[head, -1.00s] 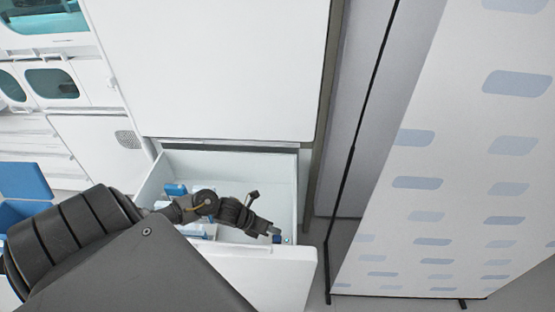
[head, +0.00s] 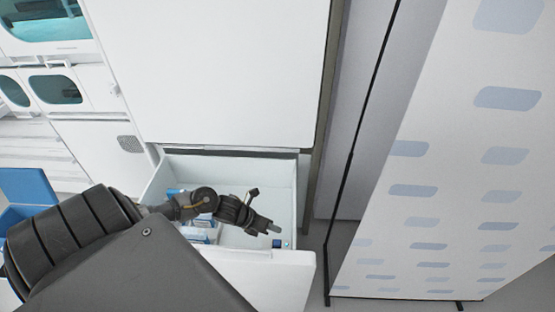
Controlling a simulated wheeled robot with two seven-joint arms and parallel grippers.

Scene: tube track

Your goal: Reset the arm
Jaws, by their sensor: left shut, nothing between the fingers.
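My left arm reaches in from the lower left, over the open drawer (head: 285,190) of a white cabinet. My left gripper (head: 276,230) is at the arm's end, above the right part of the drawer. It is shut and empty. A small blue item (head: 278,243) lies in the drawer just below the fingertips, apart from them as far as I can see. Some blue and white items (head: 200,236) lie in the left part of the drawer, partly hidden by my arm. My right gripper does not show.
The white cabinet front (head: 215,75) rises above the drawer. A tall white panel with blue marks (head: 430,190) stands at the right. A blue box (head: 28,190) is at the left edge, partly behind my arm. Grey floor shows between drawer and panel.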

